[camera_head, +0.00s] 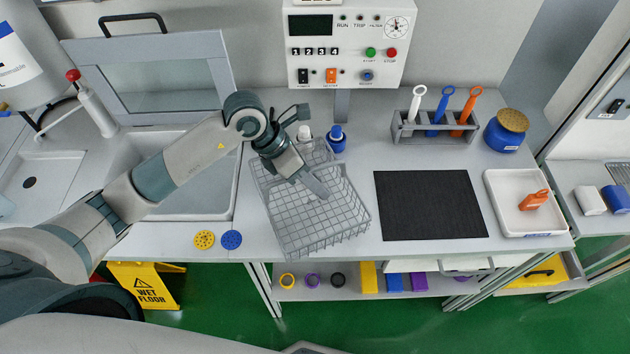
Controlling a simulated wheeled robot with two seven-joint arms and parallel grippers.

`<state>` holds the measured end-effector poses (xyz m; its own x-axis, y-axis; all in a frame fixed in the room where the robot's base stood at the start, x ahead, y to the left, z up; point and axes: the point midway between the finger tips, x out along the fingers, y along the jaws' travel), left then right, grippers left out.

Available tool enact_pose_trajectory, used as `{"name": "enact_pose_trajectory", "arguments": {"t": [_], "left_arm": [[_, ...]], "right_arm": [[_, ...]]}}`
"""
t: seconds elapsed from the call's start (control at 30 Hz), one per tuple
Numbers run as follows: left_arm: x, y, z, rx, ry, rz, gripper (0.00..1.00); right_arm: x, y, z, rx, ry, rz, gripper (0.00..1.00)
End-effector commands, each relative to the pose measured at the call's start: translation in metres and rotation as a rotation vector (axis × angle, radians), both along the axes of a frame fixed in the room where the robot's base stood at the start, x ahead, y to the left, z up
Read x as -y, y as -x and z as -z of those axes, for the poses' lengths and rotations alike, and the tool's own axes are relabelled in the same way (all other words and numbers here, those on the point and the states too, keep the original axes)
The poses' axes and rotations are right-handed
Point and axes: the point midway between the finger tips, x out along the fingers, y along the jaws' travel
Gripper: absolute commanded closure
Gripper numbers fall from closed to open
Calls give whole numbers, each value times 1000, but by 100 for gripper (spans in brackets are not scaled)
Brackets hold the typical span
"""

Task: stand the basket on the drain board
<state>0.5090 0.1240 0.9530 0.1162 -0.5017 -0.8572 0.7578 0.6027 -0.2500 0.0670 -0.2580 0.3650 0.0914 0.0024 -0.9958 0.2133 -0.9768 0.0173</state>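The grey wire basket (335,222) is on the worktop, right of the sink and left of the black mat. The black, finely ribbed mat (430,205), which looks like the drain board, lies flat and bare. My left gripper (318,186) reaches in from the left over the back part of the basket, its fingers pointing down and right at the wire. One finger shows clearly; the other is hidden, so I cannot tell whether it grips the wire. The basket's back left is partly covered by the gripper. My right gripper is not in view.
Behind the basket stand a blue bottle (337,140) and a white-capped bottle (304,133). A tool rack (436,138) and a blue jar (505,132) stand behind the mat. A white tray (505,200) is right of it. The sink (205,202) lies left.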

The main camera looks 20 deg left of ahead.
Motion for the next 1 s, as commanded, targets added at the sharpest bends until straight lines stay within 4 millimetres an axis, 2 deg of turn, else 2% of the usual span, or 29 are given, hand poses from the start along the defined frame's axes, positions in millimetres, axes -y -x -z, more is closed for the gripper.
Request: {"name": "enact_pose_trajectory", "arguments": {"t": [0.27,0.73,1.0], "left_arm": [[-13,1,-20,5,-1,-1,72],[-52,11,-87,3,-1,-1,72],[-60,14,-103,1,-1,0,72]], "right_arm": [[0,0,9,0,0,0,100],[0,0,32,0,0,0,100],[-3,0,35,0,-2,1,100]]}}
